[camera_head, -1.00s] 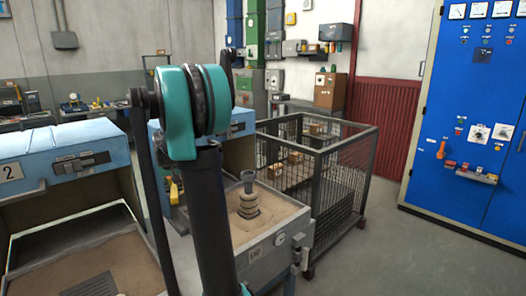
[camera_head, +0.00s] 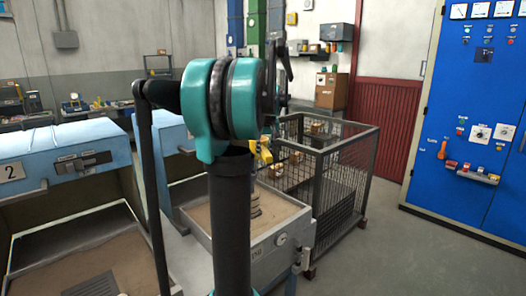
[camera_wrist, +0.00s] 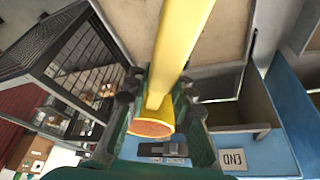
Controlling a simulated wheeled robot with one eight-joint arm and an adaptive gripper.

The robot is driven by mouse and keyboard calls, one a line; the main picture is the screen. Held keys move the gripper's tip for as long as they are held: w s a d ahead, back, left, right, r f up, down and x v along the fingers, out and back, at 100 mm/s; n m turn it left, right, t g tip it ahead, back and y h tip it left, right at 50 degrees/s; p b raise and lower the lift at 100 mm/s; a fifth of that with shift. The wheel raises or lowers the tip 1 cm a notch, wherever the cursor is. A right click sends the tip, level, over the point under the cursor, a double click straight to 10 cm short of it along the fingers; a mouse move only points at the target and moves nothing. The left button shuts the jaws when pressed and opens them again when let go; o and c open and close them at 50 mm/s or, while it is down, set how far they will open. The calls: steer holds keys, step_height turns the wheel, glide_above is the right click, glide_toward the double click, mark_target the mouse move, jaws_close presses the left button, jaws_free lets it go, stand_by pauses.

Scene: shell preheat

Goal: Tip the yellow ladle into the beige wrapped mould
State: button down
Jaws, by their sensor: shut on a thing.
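The yellow ladle (camera_wrist: 180,45) is in my gripper (camera_wrist: 163,88). In the wrist view its long yellow shaft runs up out of the top of the picture, and its brown-orange end faces the camera between the fingers. The bowl is not seen there. In the head view a small yellow part of the ladle (camera_head: 265,152) shows just right of my arm joint.
The sand-filled box (camera_head: 285,215) has a grey metal rim. A wire mesh cage (camera_head: 340,165) stands close to its right. A blue cabinet marked 2 (camera_head: 60,160) is at left. A blue electrical cabinet (camera_head: 470,120) stands far right. The floor at front right is clear.

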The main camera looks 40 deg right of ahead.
step_height(320, 180, down, 5)
steer(key=n+g+h, duration=0.1)
steer(key=h, duration=0.2)
steer(key=g+h, duration=0.2)
steer(key=h, duration=0.2)
steer(key=shift+s+a+r+n, duration=0.1)
steer(key=shift+a+r+n, duration=0.05)
steer(key=shift+n, duration=0.25)
stand_by(0.9)
stand_by(0.4)
steer(key=shift+a+g+h, duration=0.15)
steer(key=shift+g+h, duration=0.15)
steer(key=shift+h, duration=0.7)
stand_by(0.5)
steer(key=shift+w+a+n+g+h, duration=0.2)
steer(key=shift+a+n+h, duration=0.15)
steer(key=shift+h, duration=0.55)
steer(key=shift+w+a+n+g+h, duration=0.2)
steer(key=shift+n+h, duration=0.25)
steer(key=shift+h, duration=0.45)
stand_by(2.0)
